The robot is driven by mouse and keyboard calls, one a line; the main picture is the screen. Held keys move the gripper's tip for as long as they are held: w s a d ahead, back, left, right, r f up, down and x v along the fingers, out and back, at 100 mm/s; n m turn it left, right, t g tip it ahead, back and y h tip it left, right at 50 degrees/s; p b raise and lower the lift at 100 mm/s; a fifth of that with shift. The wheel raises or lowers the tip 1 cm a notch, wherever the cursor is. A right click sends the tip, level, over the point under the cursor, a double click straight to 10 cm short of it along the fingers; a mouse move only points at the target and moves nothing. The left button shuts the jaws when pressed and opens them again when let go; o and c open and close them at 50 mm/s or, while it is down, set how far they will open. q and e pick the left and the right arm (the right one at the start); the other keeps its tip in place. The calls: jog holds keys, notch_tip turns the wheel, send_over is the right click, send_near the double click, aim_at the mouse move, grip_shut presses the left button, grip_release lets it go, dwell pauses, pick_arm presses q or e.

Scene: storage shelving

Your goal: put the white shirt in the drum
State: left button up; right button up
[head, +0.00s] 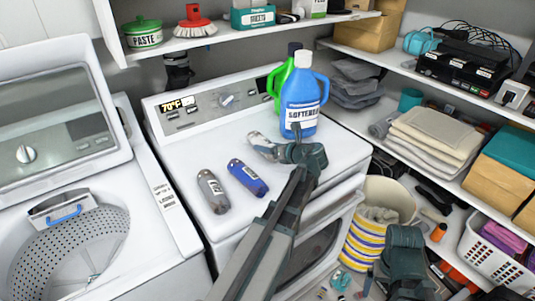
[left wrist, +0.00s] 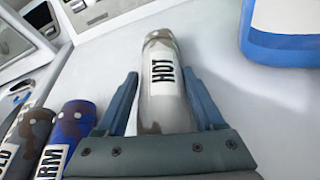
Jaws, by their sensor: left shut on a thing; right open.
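My left gripper (head: 282,150) is over the white dryer top, shut on a mottled white cylinder (head: 262,145) labelled HOT. The cylinder (left wrist: 165,85) is between the two fingers in the left wrist view; I cannot tell whether it touches the dryer top. A pale cloth (head: 378,215) is in the yellow-striped basket (head: 362,245) on the floor; I cannot tell if it is the white shirt. The perforated drum (head: 75,245) is in the open washer at the left. My right gripper (head: 405,245) is open near the basket, its fingertips partly hidden.
A grey cylinder (head: 212,190) and a blue one (head: 247,177) lie on the dryer (head: 180,140). A blue softener bottle (head: 300,95) and a green bottle (head: 280,85) stand at its back right. Shelves with folded towels (head: 435,135) and a white crate (head: 495,250) line the right.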

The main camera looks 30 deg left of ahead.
pick_arm(q)
jog(key=shift+f, duration=0.1)
jog(key=shift+f, duration=0.1)
jog(key=shift+f, duration=0.2)
jog(key=o, duration=1.5)
jog(key=shift+r, duration=0.15)
jog(key=shift+d+r+p, duration=0.25)
jog(key=shift+r+p, duration=0.05)
jog(key=shift+p, duration=0.05)
jog(key=p+v, duration=0.4)
jog(key=v, duration=0.7)
jog(key=shift+s+d, duration=0.1)
jog(key=shift+d, duration=0.15)
